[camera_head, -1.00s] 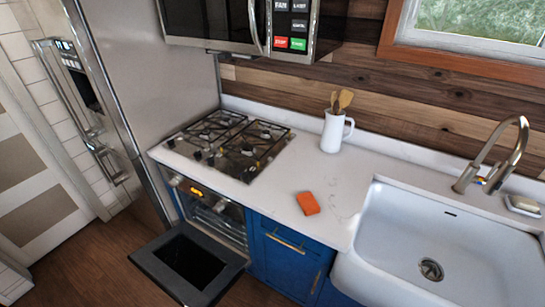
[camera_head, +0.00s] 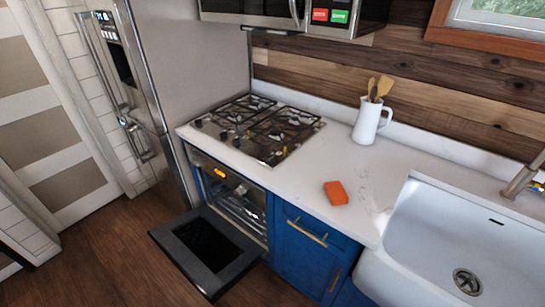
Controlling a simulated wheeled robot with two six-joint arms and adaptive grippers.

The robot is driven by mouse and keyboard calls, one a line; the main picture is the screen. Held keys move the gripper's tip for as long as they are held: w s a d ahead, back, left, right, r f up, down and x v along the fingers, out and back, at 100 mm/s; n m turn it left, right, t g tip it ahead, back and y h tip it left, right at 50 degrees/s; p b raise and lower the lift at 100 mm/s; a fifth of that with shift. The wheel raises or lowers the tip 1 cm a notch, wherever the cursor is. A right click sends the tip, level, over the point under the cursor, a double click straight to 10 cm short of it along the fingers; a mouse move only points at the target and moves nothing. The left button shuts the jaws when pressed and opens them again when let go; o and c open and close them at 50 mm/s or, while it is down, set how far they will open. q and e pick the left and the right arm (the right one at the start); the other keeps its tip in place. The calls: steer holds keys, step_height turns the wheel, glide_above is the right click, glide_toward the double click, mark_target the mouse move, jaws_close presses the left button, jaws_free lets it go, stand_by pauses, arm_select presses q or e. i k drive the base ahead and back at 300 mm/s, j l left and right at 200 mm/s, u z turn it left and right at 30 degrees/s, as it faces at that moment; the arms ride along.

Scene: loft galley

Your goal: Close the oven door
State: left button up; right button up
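The oven (camera_head: 232,197) is built in under the gas cooktop, between the fridge and a blue cabinet. Its door (camera_head: 240,266) hangs wide open, folded down to about level above the wooden floor. The door is dark with a black window in its middle. The oven cavity with its racks shows behind the door. Neither of my grippers is in view.
The cooktop (camera_head: 252,128) is on the white counter. An orange sponge (camera_head: 336,192) and a white pitcher with wooden utensils (camera_head: 368,121) stand there too. A white sink (camera_head: 455,240) is at right, the fridge (camera_head: 195,80) at left. Wooden floor (camera_head: 110,255) is clear left of the door.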

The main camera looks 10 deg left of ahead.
mark_target(198, 250)
steer(key=i+j+z, duration=0.2)
steer(key=j, duration=0.6)
steer(key=j+z, duration=0.15)
steer(key=j, duration=0.7)
steer(key=i+j+z, duration=0.2)
steer(key=j, duration=0.65)
steer(key=k, duration=0.05)
